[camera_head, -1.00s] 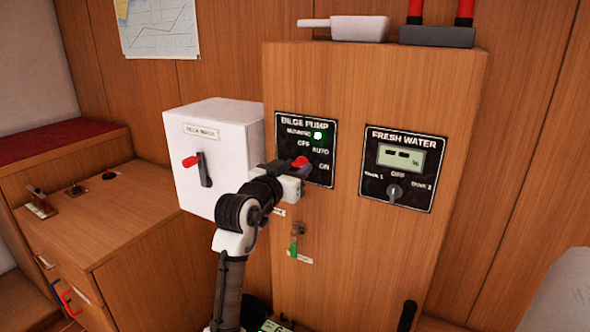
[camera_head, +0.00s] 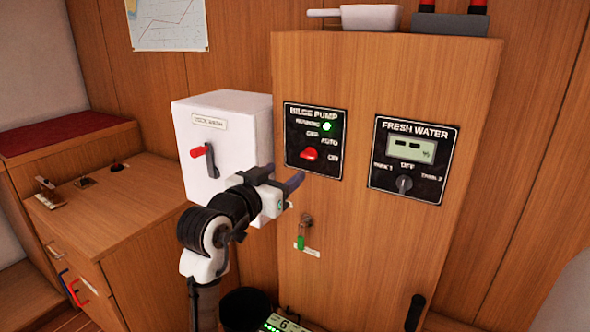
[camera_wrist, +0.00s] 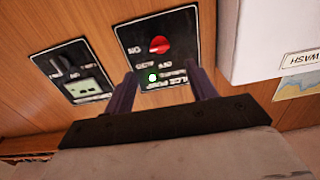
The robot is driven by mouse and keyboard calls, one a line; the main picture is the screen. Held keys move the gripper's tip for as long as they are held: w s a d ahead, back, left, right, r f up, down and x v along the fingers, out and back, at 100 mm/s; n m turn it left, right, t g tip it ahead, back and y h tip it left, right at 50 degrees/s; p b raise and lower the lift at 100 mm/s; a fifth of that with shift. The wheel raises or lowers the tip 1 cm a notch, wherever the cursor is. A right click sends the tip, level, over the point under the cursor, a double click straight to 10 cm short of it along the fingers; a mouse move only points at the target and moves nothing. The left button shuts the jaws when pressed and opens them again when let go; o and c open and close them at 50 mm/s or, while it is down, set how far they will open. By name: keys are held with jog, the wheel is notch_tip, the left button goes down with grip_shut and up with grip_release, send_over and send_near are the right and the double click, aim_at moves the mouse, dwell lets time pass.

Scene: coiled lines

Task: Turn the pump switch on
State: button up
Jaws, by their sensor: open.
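The black bilge pump panel (camera_head: 330,172) is on the wooden cabinet front, with labels for off, auto and on. Its red switch knob (camera_head: 309,153) sits low on the panel; its exact pointing is too small to tell. The green running light (camera_head: 327,126) is lit. My gripper (camera_head: 279,178) is open and empty, left of and below the knob, apart from it. In the wrist view the panel appears upside down, with the red knob (camera_wrist: 159,45) beyond my open fingers (camera_wrist: 163,80) and clear of them.
A white box (camera_head: 222,140) with a red-tipped lever stands left of the panel, close to my gripper. The fresh water panel (camera_head: 413,160) is to the right.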

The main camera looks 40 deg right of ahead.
jog(key=shift+v, duration=2.2)
